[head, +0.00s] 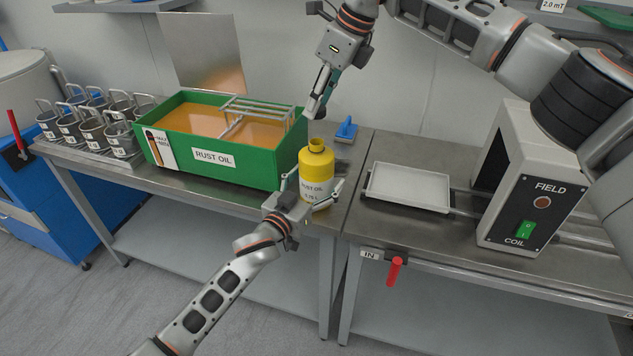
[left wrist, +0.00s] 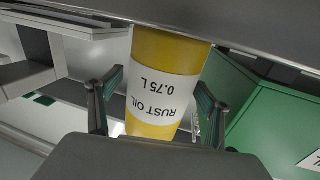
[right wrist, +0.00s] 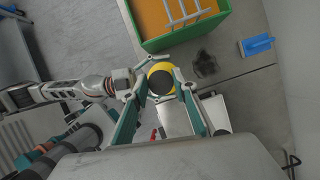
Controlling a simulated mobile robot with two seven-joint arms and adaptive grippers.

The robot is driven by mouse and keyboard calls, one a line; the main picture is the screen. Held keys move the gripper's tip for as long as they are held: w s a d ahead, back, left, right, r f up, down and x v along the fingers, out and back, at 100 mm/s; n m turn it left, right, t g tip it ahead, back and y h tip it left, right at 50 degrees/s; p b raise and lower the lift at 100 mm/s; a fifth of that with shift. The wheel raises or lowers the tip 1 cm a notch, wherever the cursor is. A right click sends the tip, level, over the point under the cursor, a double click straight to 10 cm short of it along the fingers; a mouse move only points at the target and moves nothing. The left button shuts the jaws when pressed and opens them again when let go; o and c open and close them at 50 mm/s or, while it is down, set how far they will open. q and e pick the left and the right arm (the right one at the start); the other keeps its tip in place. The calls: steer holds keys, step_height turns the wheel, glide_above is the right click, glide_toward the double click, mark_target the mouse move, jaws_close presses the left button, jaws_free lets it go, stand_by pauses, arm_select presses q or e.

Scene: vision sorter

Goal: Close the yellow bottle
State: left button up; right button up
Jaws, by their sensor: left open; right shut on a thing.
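The yellow bottle (head: 314,165), labelled "RUST OIL 0.75 L", stands upright on the bench beside the green tank. Its neck shows uncovered in the head view. My left gripper (head: 313,192) is open, with its fingers on either side of the bottle; the bottle (left wrist: 168,55) also shows between them in the left wrist view. My right gripper (head: 318,108) is above the bottle, pointing down. In the right wrist view it is shut on a round black cap (right wrist: 161,82), seen over the yellow bottle top. The cap is hard to make out in the head view.
The green rust oil tank (head: 228,170) is close left of the bottle. A blue tool (head: 346,130) lies behind it. A white tray (head: 408,188) and the field coil (head: 522,190) stand to the right. Several metal cups (head: 122,139) are at far left.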

arm_select(q)
steer(key=shift+w, duration=0.1)
steer(key=shift+c, duration=0.4)
steer(key=c, duration=1.6)
steer(key=shift+c, duration=0.2)
arm_select(e)
glide_above(314, 141)
steer(key=shift+s+d+f, duration=0.1)
steer(key=shift+d+f, duration=0.15)
steer(key=shift+f, duration=1)
steer(key=shift+s+d+f, duration=0.1)
steer(key=shift+d+f, duration=0.1)
steer(key=shift+f, duration=1)
steer(key=shift+f, duration=0.1)
steer(key=shift+f, duration=0.8)
steer(key=shift+f, duration=0.55)
